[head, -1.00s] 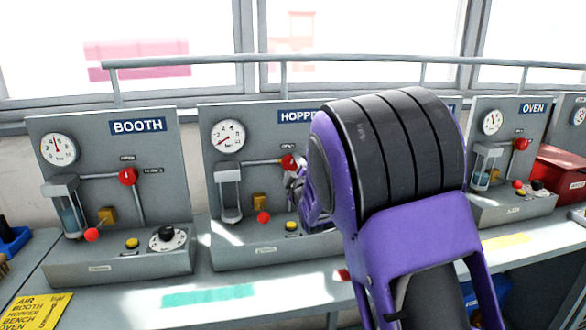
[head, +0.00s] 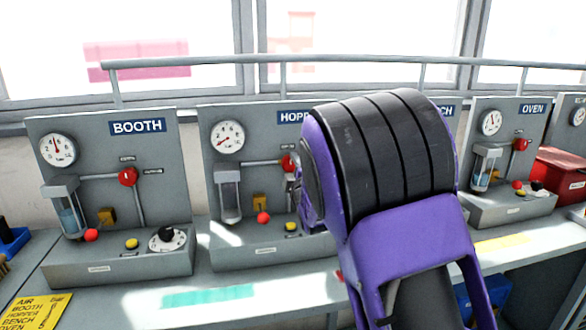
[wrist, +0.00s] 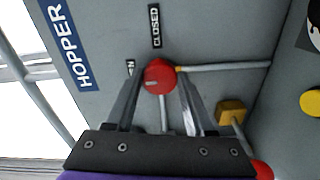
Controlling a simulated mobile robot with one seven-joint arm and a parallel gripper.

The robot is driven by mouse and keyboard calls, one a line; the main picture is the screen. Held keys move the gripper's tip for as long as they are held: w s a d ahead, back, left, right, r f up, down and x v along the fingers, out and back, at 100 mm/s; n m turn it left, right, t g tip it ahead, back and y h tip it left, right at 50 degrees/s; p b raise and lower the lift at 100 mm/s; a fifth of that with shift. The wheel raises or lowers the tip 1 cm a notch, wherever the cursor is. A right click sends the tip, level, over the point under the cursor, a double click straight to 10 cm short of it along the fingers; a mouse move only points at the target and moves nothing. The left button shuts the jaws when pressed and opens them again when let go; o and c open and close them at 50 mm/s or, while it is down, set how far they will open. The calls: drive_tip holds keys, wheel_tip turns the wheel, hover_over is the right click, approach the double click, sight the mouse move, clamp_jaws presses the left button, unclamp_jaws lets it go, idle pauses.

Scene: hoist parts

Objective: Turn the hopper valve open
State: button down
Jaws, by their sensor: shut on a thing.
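The hopper panel (head: 262,150) stands in the middle of the head view, its name plate partly hidden by my arm. Its round red valve knob (head: 287,163) is near the panel's upper right. In the wrist view the red knob (wrist: 160,77) sits between the fingertips of my gripper (wrist: 160,85), which is shut on it. A "CLOSED" label (wrist: 155,26) lies above the knob in that view. A second small label (wrist: 131,67) to its left is mostly hidden by a finger. A white mark shows on the knob. In the head view my arm covers most of my gripper.
The hopper panel also carries a gauge (head: 228,137), a sight glass (head: 229,193), a lever with a red ball (head: 263,217) and a yellow button (head: 291,226). The booth panel (head: 95,140) stands left, the oven panel (head: 510,130) right. A rail (head: 350,60) runs behind.

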drive_tip(key=shift+c, duration=1.3)
unclamp_jaws()
drive_tip(key=v, duration=1.7)
drive_tip(key=shift+s, duration=0.25)
drive_tip(key=shift+d+r, duration=0.1)
drive_tip(key=shift+r, duration=0.05)
